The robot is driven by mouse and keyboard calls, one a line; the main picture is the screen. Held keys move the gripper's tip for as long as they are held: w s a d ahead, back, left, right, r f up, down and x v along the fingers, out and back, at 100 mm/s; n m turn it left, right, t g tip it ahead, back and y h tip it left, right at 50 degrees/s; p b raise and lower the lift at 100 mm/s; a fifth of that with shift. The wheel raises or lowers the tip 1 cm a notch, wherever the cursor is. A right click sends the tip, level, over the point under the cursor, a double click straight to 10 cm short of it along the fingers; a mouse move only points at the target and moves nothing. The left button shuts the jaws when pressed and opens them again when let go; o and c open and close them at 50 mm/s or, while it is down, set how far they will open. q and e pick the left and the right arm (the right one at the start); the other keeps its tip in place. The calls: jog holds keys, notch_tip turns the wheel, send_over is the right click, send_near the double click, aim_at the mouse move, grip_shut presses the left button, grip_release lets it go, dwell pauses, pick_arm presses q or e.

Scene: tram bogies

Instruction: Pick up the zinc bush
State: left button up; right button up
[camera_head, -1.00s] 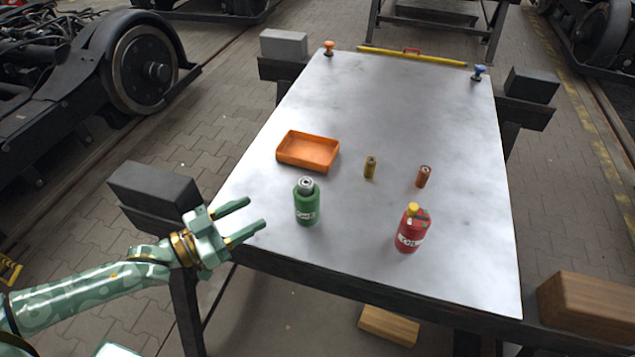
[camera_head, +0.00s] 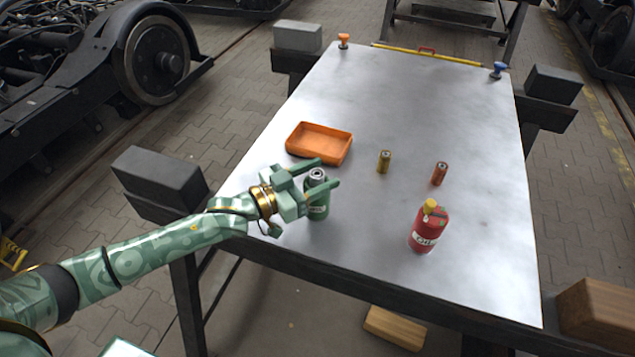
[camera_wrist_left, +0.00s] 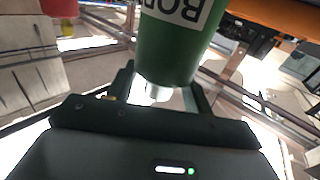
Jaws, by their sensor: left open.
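Two small upright cylinders that look like bushes stand on the metal table in the head view: a yellow-brass one (camera_head: 384,161) and a copper-red one (camera_head: 439,173). Neither looks plainly zinc grey, so I cannot tell which is the zinc bush. My left gripper (camera_head: 328,173) is open at the green bottle (camera_head: 318,207), well left of both cylinders. The bottle also fills the upper middle of the left wrist view (camera_wrist_left: 172,45), in line with the open fingers. I cannot tell whether they touch it. My right gripper is not in view.
An orange tray (camera_head: 319,157) lies behind the green bottle. A red oil can (camera_head: 428,228) with a yellow cap stands front right. An orange knob (camera_head: 344,41), a blue knob (camera_head: 498,70) and a yellow level (camera_head: 440,56) are at the far edge. The table's back half is mostly clear.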

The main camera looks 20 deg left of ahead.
pick_arm(q)
jog(key=c, duration=1.1)
jog(key=shift+o, duration=0.2)
